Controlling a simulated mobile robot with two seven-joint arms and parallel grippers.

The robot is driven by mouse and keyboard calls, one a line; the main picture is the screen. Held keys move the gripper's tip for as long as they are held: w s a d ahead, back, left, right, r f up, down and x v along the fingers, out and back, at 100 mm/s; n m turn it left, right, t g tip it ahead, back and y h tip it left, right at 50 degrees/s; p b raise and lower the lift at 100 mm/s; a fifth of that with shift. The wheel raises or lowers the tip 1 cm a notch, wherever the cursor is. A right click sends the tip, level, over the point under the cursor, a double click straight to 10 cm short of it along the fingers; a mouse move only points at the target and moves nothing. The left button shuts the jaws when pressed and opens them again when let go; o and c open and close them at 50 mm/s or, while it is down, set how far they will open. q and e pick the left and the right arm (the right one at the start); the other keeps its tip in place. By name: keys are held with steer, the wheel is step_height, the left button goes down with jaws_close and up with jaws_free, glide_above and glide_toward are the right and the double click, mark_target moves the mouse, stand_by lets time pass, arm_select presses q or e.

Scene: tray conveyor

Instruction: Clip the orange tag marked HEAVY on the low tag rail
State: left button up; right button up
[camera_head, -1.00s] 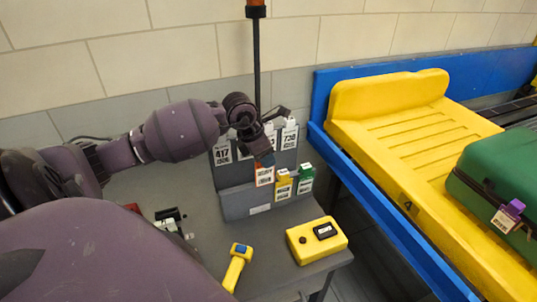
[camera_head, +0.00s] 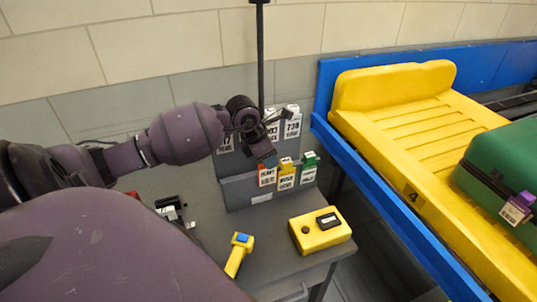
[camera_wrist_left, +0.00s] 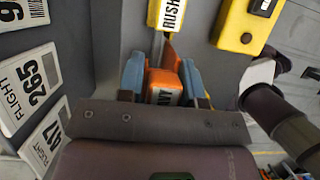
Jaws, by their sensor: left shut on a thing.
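The orange tag (camera_head: 267,177), lettered in part "VY" in the left wrist view (camera_wrist_left: 163,83), is between the blue fingertips of my left gripper (camera_head: 267,160). My left gripper is shut on it and points down at the tag rack. The tag hangs in front of the low tag rail (camera_head: 240,190), the grey lower step of the rack, left of a yellow tag (camera_head: 286,178) and a green tag (camera_head: 309,170). Whether it touches the rail or hangs clear of it I cannot tell. My right gripper is out of view.
White flight tags (camera_head: 292,125) hang on the upper rail behind. A yellow box (camera_head: 320,232) and a yellow handheld tool (camera_head: 239,255) lie on the grey table. The blue conveyor (camera_head: 390,220) with a yellow tray (camera_head: 415,110) and a green suitcase (camera_head: 500,165) is at right.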

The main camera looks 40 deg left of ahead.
arm_select(q)
steer(key=shift+f+b, duration=0.45)
steer(key=shift+f, duration=0.4)
steer(key=shift+f+b, duration=0.35)
steer(key=shift+f, duration=0.15)
steer(key=shift+f+b, duration=0.3)
steer(key=shift+f, duration=0.15)
steer(key=shift+f+b, duration=0.35)
steer(key=shift+f, duration=0.15)
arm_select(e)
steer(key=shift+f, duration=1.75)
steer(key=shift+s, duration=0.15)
